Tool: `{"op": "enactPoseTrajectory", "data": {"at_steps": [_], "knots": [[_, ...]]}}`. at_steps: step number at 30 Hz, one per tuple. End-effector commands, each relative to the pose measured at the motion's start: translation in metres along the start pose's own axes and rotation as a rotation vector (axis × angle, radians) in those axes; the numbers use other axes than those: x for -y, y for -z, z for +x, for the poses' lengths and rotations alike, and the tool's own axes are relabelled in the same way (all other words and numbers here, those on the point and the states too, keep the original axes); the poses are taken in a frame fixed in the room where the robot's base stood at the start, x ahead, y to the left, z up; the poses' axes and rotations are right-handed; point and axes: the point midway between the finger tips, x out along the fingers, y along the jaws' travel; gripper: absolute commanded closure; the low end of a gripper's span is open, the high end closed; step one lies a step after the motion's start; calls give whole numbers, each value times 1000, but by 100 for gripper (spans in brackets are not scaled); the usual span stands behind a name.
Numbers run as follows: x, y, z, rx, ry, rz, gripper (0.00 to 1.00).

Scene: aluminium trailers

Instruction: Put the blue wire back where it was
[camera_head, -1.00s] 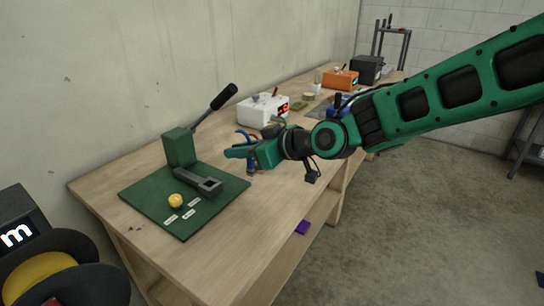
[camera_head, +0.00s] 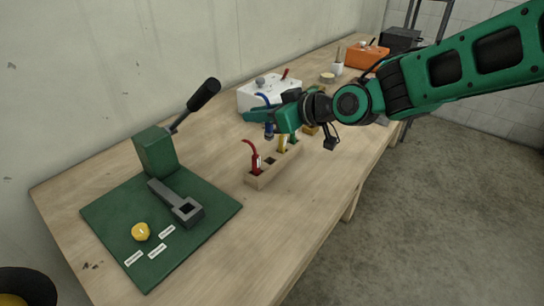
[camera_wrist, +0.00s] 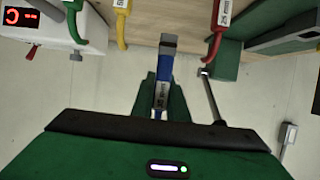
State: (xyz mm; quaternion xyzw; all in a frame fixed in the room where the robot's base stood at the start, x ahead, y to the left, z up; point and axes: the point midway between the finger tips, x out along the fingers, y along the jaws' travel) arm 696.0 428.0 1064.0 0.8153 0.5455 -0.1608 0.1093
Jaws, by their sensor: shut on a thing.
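My gripper (camera_head: 262,116) is shut on the blue wire (camera_head: 269,130), holding its plug end between the green fingers. In the wrist view the blue wire (camera_wrist: 161,88) lies between the fingertips, its grey metal tip pointing to the top. A small wooden rack (camera_head: 262,181) stands on the bench below and in front of the gripper. It holds a red wire (camera_head: 255,162), a yellow wire (camera_head: 282,145) and a green wire (camera_head: 293,138). A dark empty hole (camera_head: 270,160) shows between the red and yellow wires. The blue plug appears above and behind the rack, apart from it.
A white box (camera_head: 255,97) stands behind the gripper, an orange box (camera_head: 367,56) farther back. The front right bench top is clear.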

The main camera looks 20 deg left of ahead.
Motion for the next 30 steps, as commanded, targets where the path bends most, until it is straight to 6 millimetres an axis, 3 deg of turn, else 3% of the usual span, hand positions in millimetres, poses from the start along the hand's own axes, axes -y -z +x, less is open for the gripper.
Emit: {"op": "enactPoseTrajectory", "data": {"at_steps": [9,16,23,30], "knots": [[2,-48,20,4,3,4,100],[2,-62,27,3,4,2,100],[2,-88,37,4,3,2,100],[2,-90,38,2,3,0,100]]}}
